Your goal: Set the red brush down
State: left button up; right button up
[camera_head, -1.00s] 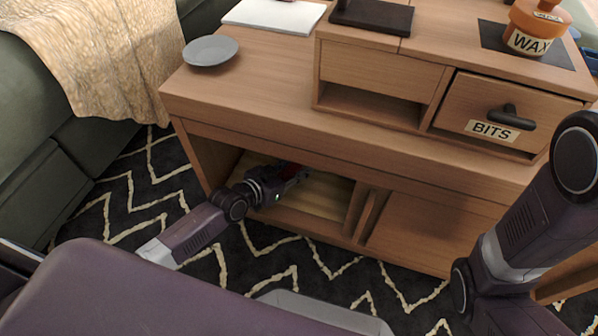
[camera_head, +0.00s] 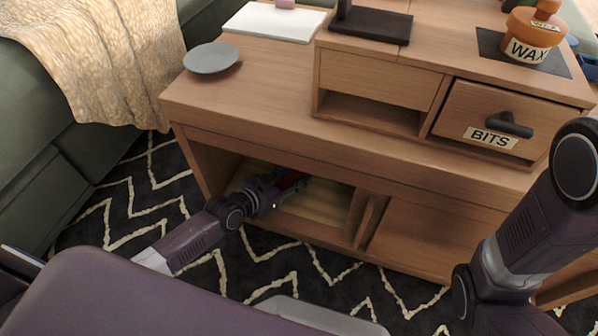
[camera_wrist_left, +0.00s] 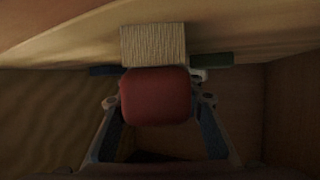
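The red brush (camera_wrist_left: 155,97) fills the middle of the left wrist view, with a tan bristle-like block (camera_wrist_left: 153,45) beyond it. My left gripper (camera_wrist_left: 157,101) has a finger on each side of the red body and appears closed on it. In the head view, my left gripper (camera_head: 290,187) reaches into the open lower compartment of the wooden cabinet (camera_head: 330,146), and a bit of red shows at its fingers. The compartment floor (camera_head: 318,199) is pale wood. I cannot tell whether the brush touches it. My right gripper is out of view.
In the left wrist view, a dark blue item (camera_wrist_left: 104,71) and a dark green item (camera_wrist_left: 211,60) lie beyond the brush. A grey plate (camera_head: 211,58), a white board (camera_head: 275,22) and an orange WAX jar (camera_head: 536,30) stand on top. The BITS drawer (camera_head: 478,115) is at right.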

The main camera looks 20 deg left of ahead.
aim_at(288, 179)
pick_arm(q)
jog(key=p+v, duration=0.5)
jog(key=v, duration=0.4)
jog(key=shift+s+a+r, duration=0.15)
jog(key=shift+s+r, duration=0.05)
jog(key=shift+s+a+r+p, duration=0.1)
jog(key=shift+s+a+p, duration=0.05)
jog(key=shift+s+p, duration=0.15)
jog(key=shift+s+a, duration=0.1)
jog(key=shift+s, duration=0.1)
